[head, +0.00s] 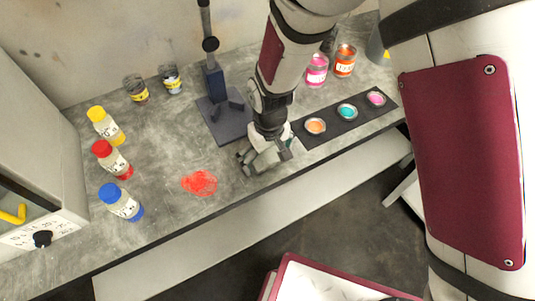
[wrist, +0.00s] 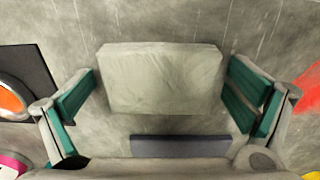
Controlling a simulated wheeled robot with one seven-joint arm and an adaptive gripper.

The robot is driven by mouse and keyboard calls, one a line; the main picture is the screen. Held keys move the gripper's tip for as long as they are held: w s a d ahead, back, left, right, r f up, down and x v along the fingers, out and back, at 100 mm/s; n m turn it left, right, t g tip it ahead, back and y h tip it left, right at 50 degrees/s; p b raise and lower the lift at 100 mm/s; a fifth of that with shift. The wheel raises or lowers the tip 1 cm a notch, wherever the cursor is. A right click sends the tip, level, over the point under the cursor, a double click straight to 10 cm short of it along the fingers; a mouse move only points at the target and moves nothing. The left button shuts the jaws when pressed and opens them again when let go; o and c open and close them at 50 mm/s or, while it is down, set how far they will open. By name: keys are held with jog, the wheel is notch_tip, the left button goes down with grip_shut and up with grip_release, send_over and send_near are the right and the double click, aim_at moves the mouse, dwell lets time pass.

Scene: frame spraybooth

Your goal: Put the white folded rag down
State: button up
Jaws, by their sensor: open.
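The white folded rag (wrist: 160,78) is a pale, flat rectangular pad in the wrist view, lying on the grey bench top between my fingers. My gripper (wrist: 163,98) is open, with one green-padded finger on each side of the rag and a small gap showing at both sides. In the head view my gripper (head: 262,152) is low over the bench near its front edge, and it largely hides the rag there.
A red paint smear (head: 200,182) lies left of my gripper. A dark stand base (head: 224,117) is behind it. A black strip with paint lids (head: 347,116) is to the right.

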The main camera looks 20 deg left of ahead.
aim_at(268, 158)
notch_tip(268, 158, up, 13)
jog(key=w+d+r+m, duration=0.2)
jog(key=d+r, duration=0.6)
jog(key=d, duration=0.1)
jog(key=s+d+r+m+t, duration=0.25)
jog(key=d+r, duration=0.45)
jog(key=d, duration=0.4)
jog(key=s+d+r+m+t, duration=0.1)
jog(key=s+d+r+m, duration=0.1)
jog(key=s+d, duration=0.3)
jog(key=s+d+r+m+t, duration=0.1)
jog(key=s+d+r+m, duration=0.1)
jog(key=s+d, duration=0.3)
jog(key=d+m, duration=0.1)
jog(key=d, duration=0.3)
jog(key=shift+r+h, duration=0.3)
jog(key=shift+o, duration=0.2)
jog(key=shift+w+m, duration=0.1)
jog(key=shift+m, duration=0.15)
